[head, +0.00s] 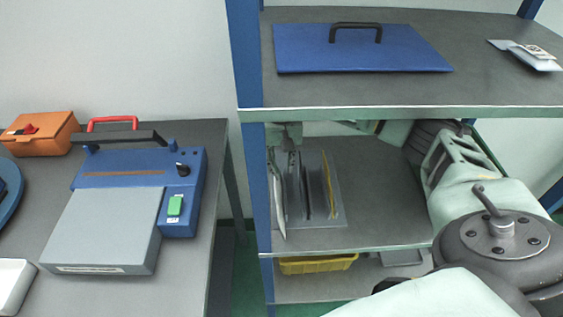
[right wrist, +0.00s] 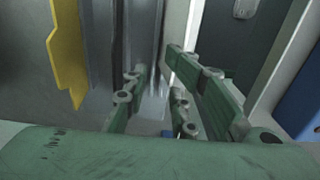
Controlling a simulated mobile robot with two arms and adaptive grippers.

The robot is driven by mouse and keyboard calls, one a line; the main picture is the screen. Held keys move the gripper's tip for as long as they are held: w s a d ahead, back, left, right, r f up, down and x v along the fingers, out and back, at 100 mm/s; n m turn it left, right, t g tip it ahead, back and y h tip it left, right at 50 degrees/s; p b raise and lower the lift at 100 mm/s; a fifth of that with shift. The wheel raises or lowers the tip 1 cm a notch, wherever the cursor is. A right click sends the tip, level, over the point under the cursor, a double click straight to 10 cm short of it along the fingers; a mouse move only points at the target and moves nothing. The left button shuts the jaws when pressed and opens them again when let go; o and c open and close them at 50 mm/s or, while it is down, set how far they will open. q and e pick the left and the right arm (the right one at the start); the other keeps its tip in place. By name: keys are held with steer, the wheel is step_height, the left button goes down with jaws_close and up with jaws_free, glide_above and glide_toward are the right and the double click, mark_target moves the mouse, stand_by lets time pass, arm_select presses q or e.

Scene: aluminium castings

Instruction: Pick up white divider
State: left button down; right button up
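The white divider (head: 277,195) stands upright at the left end of a divider rack on the middle shelf, close to the blue post. It also shows in the right wrist view as a pale upright strip (right wrist: 178,22), partly hidden low down by a green finger. My right gripper (head: 286,140) reaches in from the right, under the upper shelf, at the top of the dividers. In the right wrist view my right gripper (right wrist: 160,90) has its green fingers apart, with upright panels between and beyond them. Contact with the white divider cannot be told. My left gripper is out of view.
Grey dividers (head: 305,185) and a yellow divider (head: 327,180) stand right of the white one. The upper shelf (head: 470,90) lies close above my right arm. A yellow bin (head: 318,265) is below. The middle shelf is bare to the rack's right.

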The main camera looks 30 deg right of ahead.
mark_target(281, 189)
step_height(281, 189, down, 8)
steer(key=shift+r, duration=0.1)
stand_by(0.4)
steer(key=shift+r+p, duration=0.1)
steer(key=shift+p, duration=0.2)
jaws_close()
